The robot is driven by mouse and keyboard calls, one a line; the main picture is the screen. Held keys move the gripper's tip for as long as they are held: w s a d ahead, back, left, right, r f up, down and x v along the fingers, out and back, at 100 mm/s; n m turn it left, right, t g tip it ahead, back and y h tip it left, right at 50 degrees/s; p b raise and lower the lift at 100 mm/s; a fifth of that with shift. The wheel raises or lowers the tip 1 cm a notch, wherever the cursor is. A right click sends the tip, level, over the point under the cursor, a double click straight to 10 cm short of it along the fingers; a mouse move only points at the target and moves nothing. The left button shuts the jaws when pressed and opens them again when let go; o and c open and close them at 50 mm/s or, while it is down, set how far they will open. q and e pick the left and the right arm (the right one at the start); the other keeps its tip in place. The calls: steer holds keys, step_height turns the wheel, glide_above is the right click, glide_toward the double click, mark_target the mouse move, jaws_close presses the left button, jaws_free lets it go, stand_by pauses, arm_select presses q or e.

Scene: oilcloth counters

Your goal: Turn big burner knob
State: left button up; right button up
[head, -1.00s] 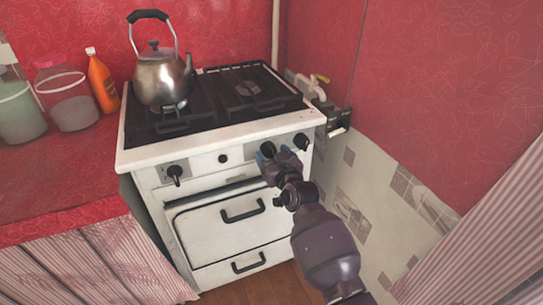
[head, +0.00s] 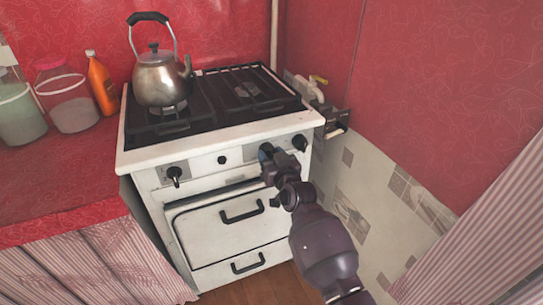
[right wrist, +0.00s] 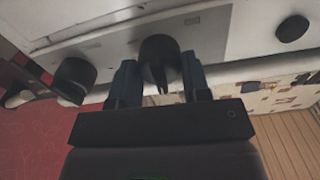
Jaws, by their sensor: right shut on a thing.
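The white stove (head: 225,190) has a row of black knobs on its front panel. My right gripper (head: 268,153) reaches the panel and is shut on one knob, right of the small middle one. In the right wrist view, this burner knob (right wrist: 159,50) sits between the two blue fingers of my right gripper (right wrist: 160,80), with its pointed grip toward the palm. In the head view the gripper mostly hides it. Another black knob (head: 299,142) is just to its right, apart from the fingers. My left gripper is not in view.
A left knob (head: 174,174) and the small middle knob (head: 221,159) share the panel. The oven handle (head: 242,212) sticks out below. A metal kettle (head: 160,80) stands on the left burners. The tiled wall (head: 370,195) is close on the right.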

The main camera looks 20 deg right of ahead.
steer(key=shift+r+m+p, duration=0.25)
steer(key=shift+m+p, duration=0.3)
steer(key=shift+m, duration=0.45)
steer(key=shift+m+p, duration=0.3)
steer(key=shift+m, duration=0.5)
steer(key=m, duration=0.3)
steer(key=shift+f+p, duration=0.15)
steer(key=shift+p, duration=0.25)
steer(key=shift+f+m, duration=0.1)
steer(key=shift+m, duration=0.5)
steer(key=o, duration=0.9)
